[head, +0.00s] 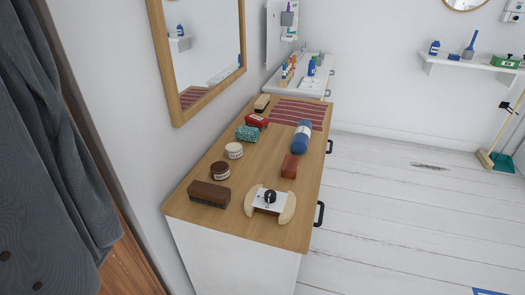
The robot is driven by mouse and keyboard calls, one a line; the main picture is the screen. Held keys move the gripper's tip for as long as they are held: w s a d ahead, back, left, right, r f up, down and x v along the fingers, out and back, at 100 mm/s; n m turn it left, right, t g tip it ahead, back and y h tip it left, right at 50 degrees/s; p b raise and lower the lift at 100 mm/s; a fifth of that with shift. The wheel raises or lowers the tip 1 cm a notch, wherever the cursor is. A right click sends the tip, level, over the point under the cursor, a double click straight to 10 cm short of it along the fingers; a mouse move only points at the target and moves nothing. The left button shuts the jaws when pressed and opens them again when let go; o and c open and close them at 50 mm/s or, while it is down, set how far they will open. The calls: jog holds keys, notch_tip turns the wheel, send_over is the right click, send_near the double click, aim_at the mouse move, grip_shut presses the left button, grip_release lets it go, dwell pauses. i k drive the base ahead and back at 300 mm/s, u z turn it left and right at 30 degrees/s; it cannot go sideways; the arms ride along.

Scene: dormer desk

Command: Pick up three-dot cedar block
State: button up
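A small reddish-brown block (289,166) lies near the right edge of the wooden desktop, just in front of a blue roll with a pale band. It is the thing that looks most like the cedar block, but it is too small for me to make out any dots. Its top and near side show, and nothing covers it. My gripper is not in view.
The wooden top (232,222) also holds a dark brown brush (209,193), a white-and-beige device with a black knob (270,197), jars (234,150), a blue roll (302,137), a red tin (257,121) and a striped mat (298,112). Bare wood lies left of the block.

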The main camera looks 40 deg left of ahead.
aim_at(290, 166)
jog(key=u, duration=0.75)
jog(key=i, duration=1.1)
jog(key=u, duration=0.75)
